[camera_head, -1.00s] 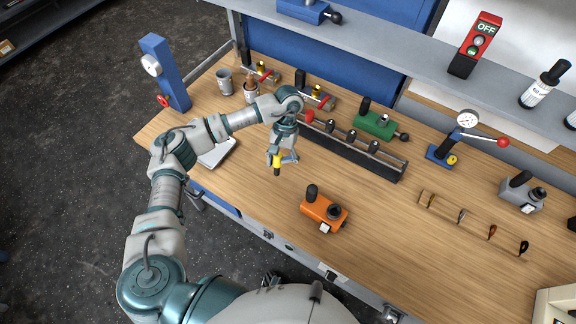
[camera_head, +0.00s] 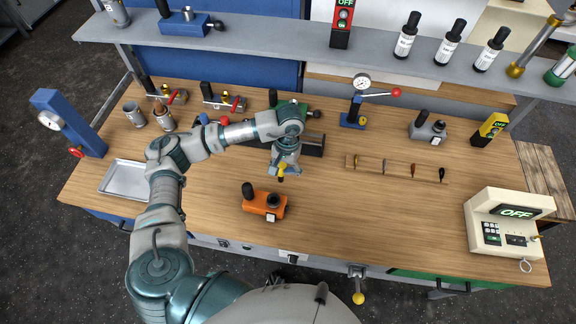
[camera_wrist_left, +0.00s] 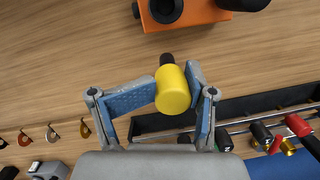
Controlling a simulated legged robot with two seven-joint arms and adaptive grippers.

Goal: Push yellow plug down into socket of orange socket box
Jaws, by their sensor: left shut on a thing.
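My left gripper (camera_head: 284,171) is shut on the yellow plug (camera_head: 282,169) and holds it above the table. In the left wrist view the yellow plug (camera_wrist_left: 173,89) sits between the blue finger pads, with its dark tip pointing away toward the table. The orange socket box (camera_head: 262,203) stands on the table, in front of and a little left of the gripper in the head view. Its round dark socket (camera_head: 273,200) is on top and looks empty. The box also shows at the top of the left wrist view (camera_wrist_left: 195,12), apart from the plug. My right gripper is not in view.
A black rail rack (camera_head: 313,145) lies just behind the gripper. The wooden tabletop (camera_head: 370,215) right of the orange box is clear.

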